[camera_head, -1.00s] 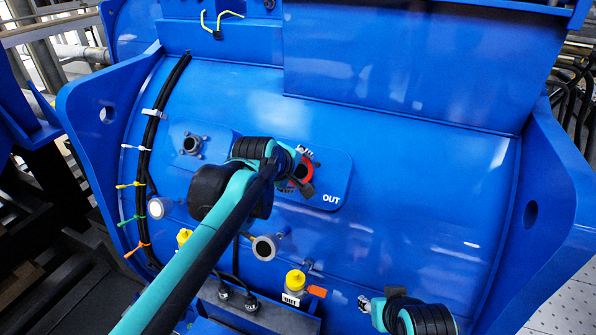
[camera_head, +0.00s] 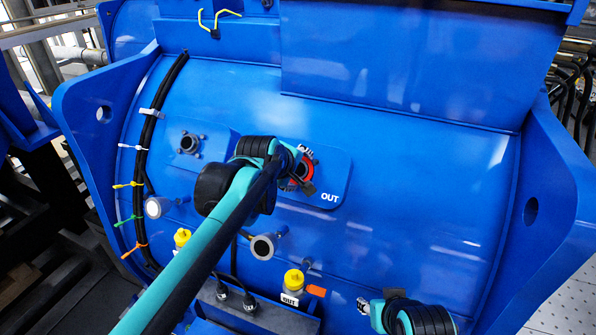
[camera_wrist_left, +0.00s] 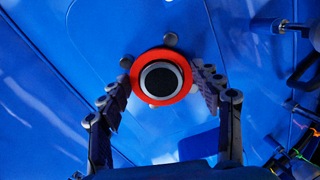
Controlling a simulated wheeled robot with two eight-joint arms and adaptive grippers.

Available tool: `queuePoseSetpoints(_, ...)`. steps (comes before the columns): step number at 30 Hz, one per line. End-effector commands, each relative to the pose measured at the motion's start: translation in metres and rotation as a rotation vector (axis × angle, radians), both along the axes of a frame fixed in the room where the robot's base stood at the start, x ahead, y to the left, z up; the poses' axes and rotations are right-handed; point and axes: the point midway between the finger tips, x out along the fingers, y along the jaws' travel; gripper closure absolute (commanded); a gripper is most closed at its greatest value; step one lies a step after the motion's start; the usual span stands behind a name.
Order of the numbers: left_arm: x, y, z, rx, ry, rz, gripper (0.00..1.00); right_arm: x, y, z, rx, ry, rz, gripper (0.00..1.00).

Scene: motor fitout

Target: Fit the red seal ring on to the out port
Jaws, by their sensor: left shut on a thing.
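The red seal ring (camera_wrist_left: 166,54) is between the fingers of my left gripper (camera_wrist_left: 165,85) in the left wrist view. The gripper is shut on it from both sides. A pale round rim with a dark bore (camera_wrist_left: 160,80) shows inside the ring, lined up with it. How deep the ring sits on the port cannot be told. In the head view my left gripper (camera_head: 300,176) is at the out port's plate (camera_head: 338,172), left of the OUT label, hiding most of the port. Part of the red ring (camera_head: 310,166) shows there. My right gripper (camera_head: 365,304) is low, its fingers unclear.
Another bolted port (camera_head: 190,143) is at the left on the blue housing. Two capped stubs (camera_head: 263,247), yellow-topped fittings (camera_head: 294,280) and a black cable bundle (camera_head: 150,130) with coloured ties stand around. The housing right of the OUT plate is clear.

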Motion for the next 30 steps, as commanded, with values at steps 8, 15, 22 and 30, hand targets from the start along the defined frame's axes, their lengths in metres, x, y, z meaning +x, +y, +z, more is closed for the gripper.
queuePoseSetpoints(8,0.001,0.0,-0.001,0.0,0.0,0.0,0.12,0.0,0.0,0.0,0.0,0.0,0.0,0.6)
queuePoseSetpoints(15,-0.001,0.0,0.001,0.0,0.0,0.0,0.12,0.0,0.0,0.0,0.0,0.0,0.0,0.6)
queuePoseSetpoints(22,-0.026,0.011,0.024,0.0,0.0,0.0,0.12,0.0,0.0,0.0,0.0,0.0,0.0,0.6)
queuePoseSetpoints(30,-0.065,0.027,0.062,0.0,0.0,0.0,0.12,0.0,0.0,0.0,0.0,0.0,0.0,0.6)
